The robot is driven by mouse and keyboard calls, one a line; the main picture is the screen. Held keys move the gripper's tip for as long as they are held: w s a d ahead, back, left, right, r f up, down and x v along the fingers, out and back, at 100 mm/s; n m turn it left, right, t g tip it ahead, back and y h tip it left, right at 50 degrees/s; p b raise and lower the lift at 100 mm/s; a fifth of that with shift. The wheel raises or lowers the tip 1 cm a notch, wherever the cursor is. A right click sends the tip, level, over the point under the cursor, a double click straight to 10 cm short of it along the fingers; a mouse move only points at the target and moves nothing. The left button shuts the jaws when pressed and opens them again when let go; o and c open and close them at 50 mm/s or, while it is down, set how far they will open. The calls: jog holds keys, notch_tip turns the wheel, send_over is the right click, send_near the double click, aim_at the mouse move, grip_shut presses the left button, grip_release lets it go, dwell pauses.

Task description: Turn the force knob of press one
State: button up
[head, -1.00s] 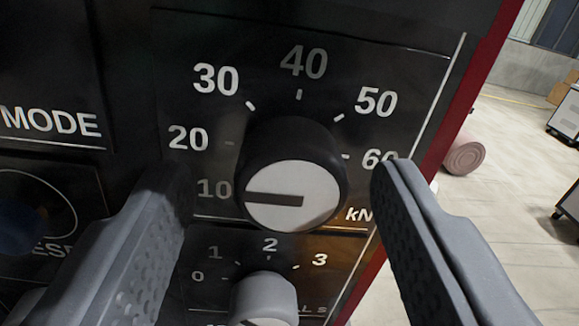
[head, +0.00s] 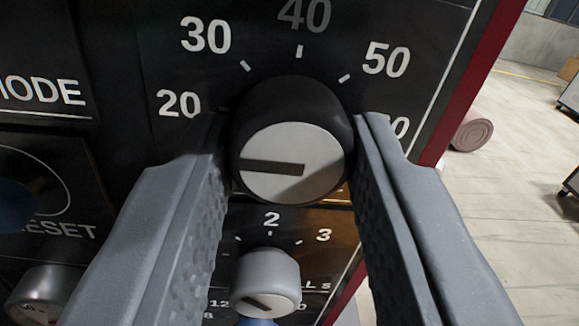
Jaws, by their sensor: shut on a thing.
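The force knob (head: 292,160) is a black round knob with a pale face and a dark pointer bar. It sits on the black press panel (head: 120,130) inside a white scale marked 20 to 50, with a part-hidden 60 at the right. Its pointer bar lies nearly level, its end toward the left, where the 10 mark is hidden behind a finger. My gripper (head: 288,150) has one finger on each side of the knob and is shut on it. The fingertips reach the knob's left and right sides.
A smaller grey knob (head: 266,280) with a 2 and 3 scale is just below, between the fingers. A blue button (head: 15,205) marked RESET and a metal knob (head: 45,293) are at left. Beyond the red panel edge (head: 480,75) is open floor with a pink roll (head: 472,131).

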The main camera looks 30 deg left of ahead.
jog(key=shift+a+m, duration=0.1)
jog(key=shift+m, duration=0.2)
jog(key=m+b, duration=0.1)
jog(key=m, duration=0.2)
jog(key=shift+m, duration=2.6)
jog(key=o, duration=1)
jog(key=shift+c, duration=0.2)
jog(key=shift+s+d+b, duration=0.15)
jog(key=shift+d+b, duration=0.15)
jog(key=shift+b, duration=0.2)
